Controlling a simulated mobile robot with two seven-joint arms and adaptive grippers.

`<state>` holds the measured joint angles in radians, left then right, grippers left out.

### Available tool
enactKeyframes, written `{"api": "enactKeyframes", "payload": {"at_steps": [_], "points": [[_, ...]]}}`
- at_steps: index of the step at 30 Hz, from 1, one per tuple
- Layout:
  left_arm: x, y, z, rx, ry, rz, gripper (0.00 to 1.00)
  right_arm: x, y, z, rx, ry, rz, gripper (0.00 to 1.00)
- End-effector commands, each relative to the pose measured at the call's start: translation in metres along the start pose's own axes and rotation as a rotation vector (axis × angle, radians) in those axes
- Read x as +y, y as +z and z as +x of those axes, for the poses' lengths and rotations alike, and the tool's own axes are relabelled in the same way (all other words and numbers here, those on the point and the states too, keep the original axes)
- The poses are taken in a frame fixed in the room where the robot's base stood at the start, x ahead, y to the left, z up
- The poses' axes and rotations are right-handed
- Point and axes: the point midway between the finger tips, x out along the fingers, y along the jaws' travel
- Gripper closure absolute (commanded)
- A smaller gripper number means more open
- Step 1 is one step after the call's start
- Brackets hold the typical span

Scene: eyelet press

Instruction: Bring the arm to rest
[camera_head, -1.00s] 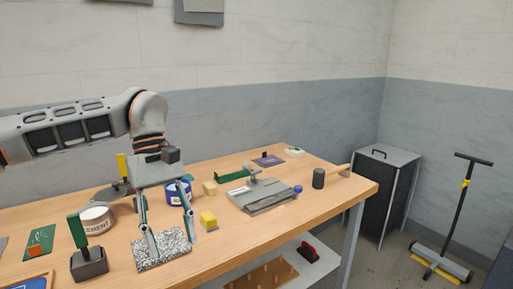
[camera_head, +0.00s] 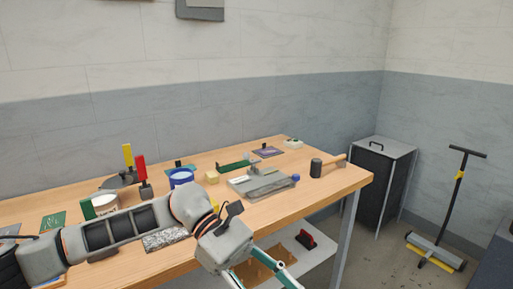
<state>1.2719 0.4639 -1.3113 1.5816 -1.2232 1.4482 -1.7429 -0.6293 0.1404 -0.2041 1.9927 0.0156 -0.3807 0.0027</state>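My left arm comes in from the lower left and reaches across the front of the wooden table (camera_head: 330,186). My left gripper (camera_head: 275,280) hangs in front of the table's front edge, over the lower shelf, pointing down and to the right. Its fingers run toward the bottom edge of the picture and stand apart, with nothing seen between them. The fingertips are cut off or nearly so. The arm hides part of the speckled block (camera_head: 166,239) and the yellow block behind the wrist. My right gripper is not in view.
On the table stand a grey press-like plate (camera_head: 262,184), a dark cylinder with a wooden handle (camera_head: 317,168), a blue tin (camera_head: 181,178) and a white tub (camera_head: 104,201). A red-handled tool (camera_head: 306,239) lies on the lower shelf. A grey cabinet (camera_head: 381,180) and a floor sweeper (camera_head: 436,252) stand right.

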Motion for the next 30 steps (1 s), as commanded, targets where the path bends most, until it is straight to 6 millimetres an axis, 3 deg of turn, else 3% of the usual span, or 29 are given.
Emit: {"api": "enactKeyframes", "payload": {"at_steps": [3, 7, 12, 16, 20, 23, 26, 30], "points": [[0.007, 0.023, 0.029, -0.215, 0.061, -0.135, 0.56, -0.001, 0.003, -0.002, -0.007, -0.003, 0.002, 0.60], [0.019, 0.046, 0.042, -0.449, 0.131, -0.312, 0.56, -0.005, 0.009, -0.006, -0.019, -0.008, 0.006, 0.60], [0.039, 0.060, 0.035, -0.765, 0.207, -0.587, 0.56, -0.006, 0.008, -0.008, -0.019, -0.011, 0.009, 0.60], [0.053, 0.051, 0.017, -1.009, 0.254, -0.822, 0.56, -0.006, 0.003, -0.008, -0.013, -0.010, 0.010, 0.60], [0.063, 0.022, -0.007, -1.259, 0.291, -1.070, 0.56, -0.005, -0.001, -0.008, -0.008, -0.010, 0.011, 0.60], [0.064, -0.013, -0.024, -1.453, 0.316, -1.266, 0.56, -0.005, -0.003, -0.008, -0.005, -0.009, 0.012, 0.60], [0.058, -0.060, -0.038, -1.650, 0.335, -1.465, 0.56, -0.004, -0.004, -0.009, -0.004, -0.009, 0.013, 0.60], [0.031, -0.137, -0.050, -1.935, 0.357, -1.739, 0.56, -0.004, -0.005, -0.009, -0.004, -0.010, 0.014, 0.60]]}}
